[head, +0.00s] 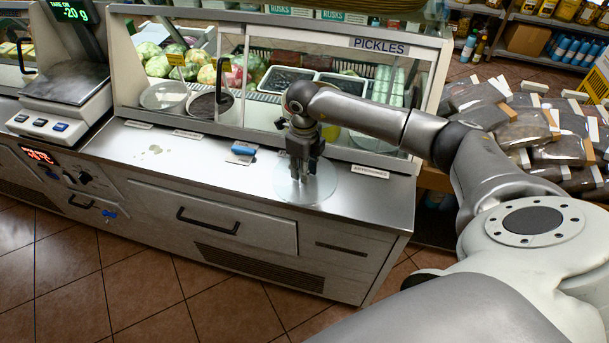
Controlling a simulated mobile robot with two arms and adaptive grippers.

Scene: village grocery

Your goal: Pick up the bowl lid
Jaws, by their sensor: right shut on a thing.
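The bowl lid (318,187) is a clear, round, see-through disc at the right part of the steel counter top, below the glass case. My right gripper (300,176) points down over it and is shut on the lid near its middle. The fingers hide the part that they grip. I cannot tell whether the lid touches the counter or is slightly above it. My left gripper is not in view.
The glass case (390,45) marked PICKLES stands behind the counter (230,180), with bowls and trays inside. A blue and white block (241,152) and labels lie left of my gripper. A scale (62,100) stands at the far left. Bagged goods (545,135) fill the right.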

